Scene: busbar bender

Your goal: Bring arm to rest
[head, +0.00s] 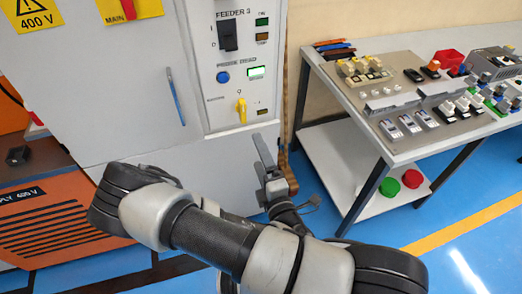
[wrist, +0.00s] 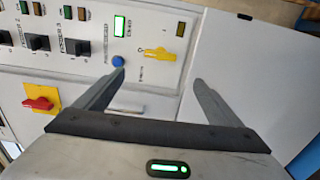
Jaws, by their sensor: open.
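My gripper (wrist: 159,77) is open and empty in the wrist view, its two fingers apart in front of the grey cabinet's control panel. In the head view my gripper (head: 268,150) is in front of the lower right edge of the cabinet (head: 150,105), just below the panel. My arm reaches across the lower middle of the head view. The panel carries a yellow knob (head: 241,110), a blue button (head: 223,77) and a lit green display (head: 255,72). In the wrist view the yellow knob (wrist: 160,54) and blue button (wrist: 118,61) are beyond the fingertips.
A workbench (head: 395,148) with switches and small parts stands at the right. Its lower shelf (head: 340,165) holds a green button (head: 390,187) and a red button (head: 412,179). An orange unit (head: 50,225) is at the lower left. Blue floor is open at the lower right.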

